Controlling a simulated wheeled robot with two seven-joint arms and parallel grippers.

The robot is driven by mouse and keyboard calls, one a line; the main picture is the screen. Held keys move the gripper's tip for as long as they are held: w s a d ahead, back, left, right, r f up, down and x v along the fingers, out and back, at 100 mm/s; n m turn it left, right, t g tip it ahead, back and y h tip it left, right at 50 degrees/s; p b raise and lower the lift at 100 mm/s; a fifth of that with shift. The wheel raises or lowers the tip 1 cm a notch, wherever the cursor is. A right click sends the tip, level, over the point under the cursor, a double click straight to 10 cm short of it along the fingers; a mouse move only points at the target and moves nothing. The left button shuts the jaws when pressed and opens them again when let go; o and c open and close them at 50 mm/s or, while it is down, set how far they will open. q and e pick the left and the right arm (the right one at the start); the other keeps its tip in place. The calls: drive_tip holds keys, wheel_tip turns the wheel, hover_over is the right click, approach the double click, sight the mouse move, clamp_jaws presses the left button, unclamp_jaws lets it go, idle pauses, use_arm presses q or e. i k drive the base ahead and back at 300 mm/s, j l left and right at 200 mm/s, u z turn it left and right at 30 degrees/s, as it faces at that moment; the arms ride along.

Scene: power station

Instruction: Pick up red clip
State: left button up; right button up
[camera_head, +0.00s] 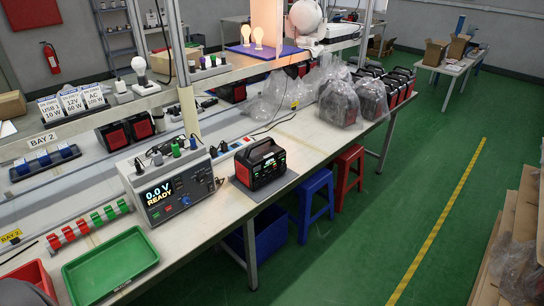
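Several clips sit in a row along a strip on the workbench at the lower left. The red clips (69,235) are at the left end of the row. The green clips (108,213) continue the row to the right. A green tray (110,265) lies just in front of the clips, and its bottom looks empty. Neither of my grippers can be made out. A dark shape shows at the bottom left corner, and I cannot tell what it is.
A tester reading "0.0 V READY" (170,192) stands right of the clips. Further right, a black and red power station (260,163) sits on a grey mat. A red bin (38,276) is at the lower left. A shelf (110,100) overhangs the bench. The green floor at right is open.

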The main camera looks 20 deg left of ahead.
sight(82, 223)
drive_tip(key=u, duration=2.2)
